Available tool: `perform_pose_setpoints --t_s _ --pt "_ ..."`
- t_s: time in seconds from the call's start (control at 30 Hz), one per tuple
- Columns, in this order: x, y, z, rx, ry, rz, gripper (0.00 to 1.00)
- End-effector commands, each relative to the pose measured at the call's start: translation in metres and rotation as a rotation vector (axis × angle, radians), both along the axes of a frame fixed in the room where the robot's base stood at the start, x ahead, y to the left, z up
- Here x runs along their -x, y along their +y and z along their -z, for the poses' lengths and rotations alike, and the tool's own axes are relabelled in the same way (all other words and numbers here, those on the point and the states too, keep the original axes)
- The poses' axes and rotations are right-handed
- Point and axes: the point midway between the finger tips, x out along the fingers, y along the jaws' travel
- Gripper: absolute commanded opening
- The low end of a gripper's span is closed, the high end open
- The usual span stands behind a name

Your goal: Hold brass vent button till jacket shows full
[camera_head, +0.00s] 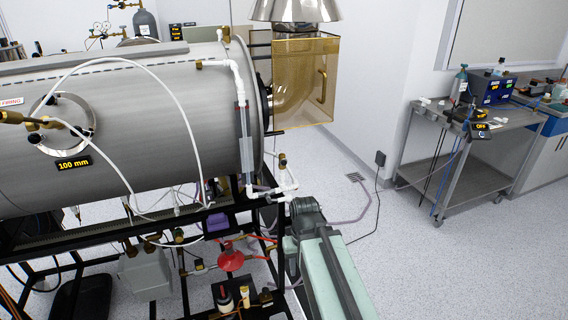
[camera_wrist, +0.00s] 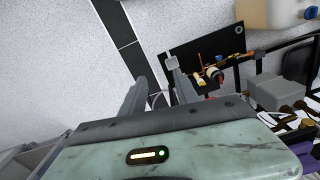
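The jacket is a large brushed-steel cylinder (camera_head: 150,110) lying across the left of the head view. A clear upright tube (camera_head: 246,125) runs down its right end; I cannot read a level in it. Small brass fittings show at the cylinder's top (camera_head: 224,34) and on white piping below its right end (camera_head: 282,160). I cannot tell which is the vent button. In the wrist view my gripper (camera_wrist: 155,78) has its two grey fingers spread with nothing between them. In the head view my arm reaches up from the bottom; its fingers cannot be made out.
A black frame with hoses and a red round part (camera_head: 231,258) stands under the cylinder, left of my arm. An amber box (camera_head: 304,80) adjoins its right end. A grey cart (camera_head: 470,150) stands at right. Speckled floor between is mostly clear, with a cable and drain (camera_head: 356,177).

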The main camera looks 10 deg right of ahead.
Motion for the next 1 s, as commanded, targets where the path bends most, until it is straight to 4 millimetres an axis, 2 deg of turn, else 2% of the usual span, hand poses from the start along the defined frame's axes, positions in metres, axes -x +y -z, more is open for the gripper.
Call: perform_pose_setpoints --t_s 0.47,0.6,1.0 --pt "0.0 0.0 0.0 0.0 0.0 0.0 0.37" --pt "0.0 0.0 0.0 0.0 0.0 0.0 0.0" --pt "0.0 0.0 0.0 0.0 0.0 0.0 0.0"
